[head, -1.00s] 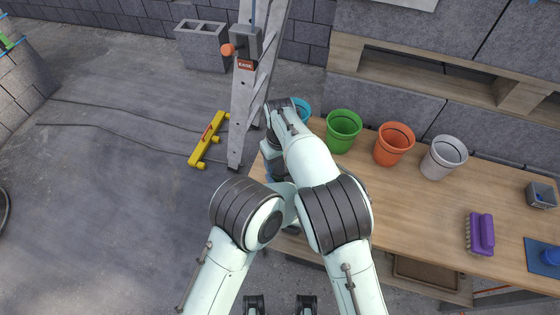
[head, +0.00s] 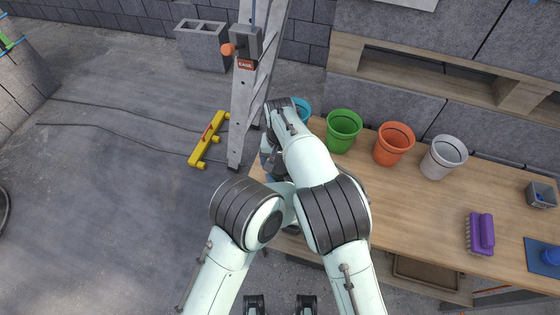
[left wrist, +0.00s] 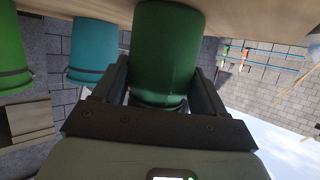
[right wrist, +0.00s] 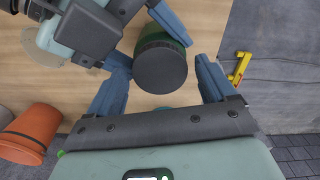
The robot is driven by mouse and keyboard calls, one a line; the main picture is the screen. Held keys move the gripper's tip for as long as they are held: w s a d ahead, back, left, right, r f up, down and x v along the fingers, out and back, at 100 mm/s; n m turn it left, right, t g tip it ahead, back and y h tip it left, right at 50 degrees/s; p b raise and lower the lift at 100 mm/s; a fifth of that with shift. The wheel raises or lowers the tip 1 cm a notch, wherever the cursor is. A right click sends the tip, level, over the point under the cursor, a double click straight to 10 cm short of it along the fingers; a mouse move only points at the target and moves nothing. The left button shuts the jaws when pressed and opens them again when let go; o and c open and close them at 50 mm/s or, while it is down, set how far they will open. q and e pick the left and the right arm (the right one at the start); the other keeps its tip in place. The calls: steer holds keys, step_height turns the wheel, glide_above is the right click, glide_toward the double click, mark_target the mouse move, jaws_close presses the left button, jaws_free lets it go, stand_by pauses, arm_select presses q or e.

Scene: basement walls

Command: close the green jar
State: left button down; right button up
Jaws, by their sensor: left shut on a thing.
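The green jar (left wrist: 165,50) stands between the fingers of my left gripper (left wrist: 160,78) in the left wrist view, and that gripper is shut on it. In the right wrist view the jar's green side (right wrist: 158,38) shows behind a round dark lid (right wrist: 160,70). The lid is over the jar's top; I cannot tell whether it is seated. My right gripper (right wrist: 163,80) is open, with its fingers on either side of the lid and gaps visible. In the head view my arms hide the jar, the lid and both grippers' fingertips.
A blue pot (head: 304,108), green pot (head: 343,130), orange pot (head: 393,144) and grey pot (head: 443,157) stand along the back of the wooden table (head: 420,215). A purple brush (head: 480,233) lies at right. A ladder (head: 247,90) stands just beyond the table's left end.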

steer(key=shift+r, duration=2.25)
steer(key=shift+c, duration=0.3)
steer(key=n, duration=0.1)
steer(key=r+n, duration=0.1)
steer(key=n, duration=0.1)
steer(key=shift+r, duration=0.3)
steer(key=r+n, duration=0.2)
steer(key=n, duration=0.1)
steer(key=shift+n, duration=0.3)
steer(key=shift+f, duration=0.1)
steer(key=shift+f, duration=4)
